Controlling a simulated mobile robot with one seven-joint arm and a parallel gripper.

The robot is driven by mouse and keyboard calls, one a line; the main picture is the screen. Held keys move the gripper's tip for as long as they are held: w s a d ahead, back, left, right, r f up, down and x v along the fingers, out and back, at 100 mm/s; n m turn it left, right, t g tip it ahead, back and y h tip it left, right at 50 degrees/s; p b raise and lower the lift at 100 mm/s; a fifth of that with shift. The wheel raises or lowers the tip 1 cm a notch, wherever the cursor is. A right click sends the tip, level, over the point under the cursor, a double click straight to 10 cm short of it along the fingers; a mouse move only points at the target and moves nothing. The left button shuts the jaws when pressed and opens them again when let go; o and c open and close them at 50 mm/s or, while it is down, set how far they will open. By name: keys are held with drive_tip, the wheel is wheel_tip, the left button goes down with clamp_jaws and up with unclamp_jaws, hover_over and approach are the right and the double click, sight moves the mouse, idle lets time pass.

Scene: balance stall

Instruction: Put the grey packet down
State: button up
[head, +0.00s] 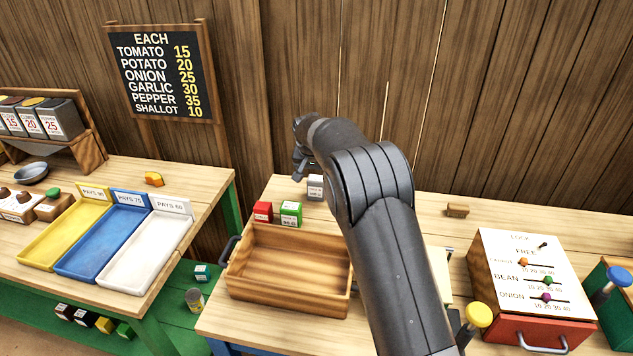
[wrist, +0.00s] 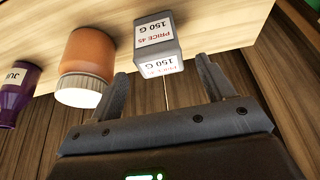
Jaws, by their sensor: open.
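The grey packet (head: 315,187) stands on the right-hand table behind the wooden tray, partly hidden by my arm in the head view. In the wrist view the grey packet (wrist: 155,40) shows labels reading "PRICE 45" and "150 G". My gripper (wrist: 162,66) is open, with one finger on each side of the packet's near end and visible gaps beside it. In the head view my gripper (head: 302,165) is small and partly hidden, just above and left of the packet.
Red (head: 263,212) and green (head: 291,213) packets stand behind the empty wooden tray (head: 262,290). A slider box (head: 520,240) stands at right; a wooden wall rises behind.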

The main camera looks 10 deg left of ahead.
drive_tip(key=s+d+r, duration=0.5)
drive_tip(key=d+r, duration=0.1)
drive_tip(key=r, duration=0.2)
drive_tip(key=s+d+r, duration=0.5)
drive_tip(key=d+r, duration=0.1)
drive_tip(key=r, duration=0.2)
drive_tip(key=s+d+r, duration=0.5)
drive_tip(key=s+d, duration=0.4)
drive_tip(key=s, duration=0.1)
drive_tip(key=s+d+f, duration=0.1)
drive_tip(key=s+d, duration=0.2)
drive_tip(key=s, duration=0.6)
drive_tip(key=s+d+f, duration=0.2)
drive_tip(key=s+d, duration=0.2)
drive_tip(key=s, duration=0.5)
drive_tip(key=s+d+f+t, duration=0.1)
drive_tip(key=s+d, duration=0.3)
drive_tip(key=s, duration=0.5)
drive_tip(key=shift+s+f, duration=0.2)
drive_tip(key=shift+f, duration=0.3)
drive_tip(key=shift+o, duration=0.3)
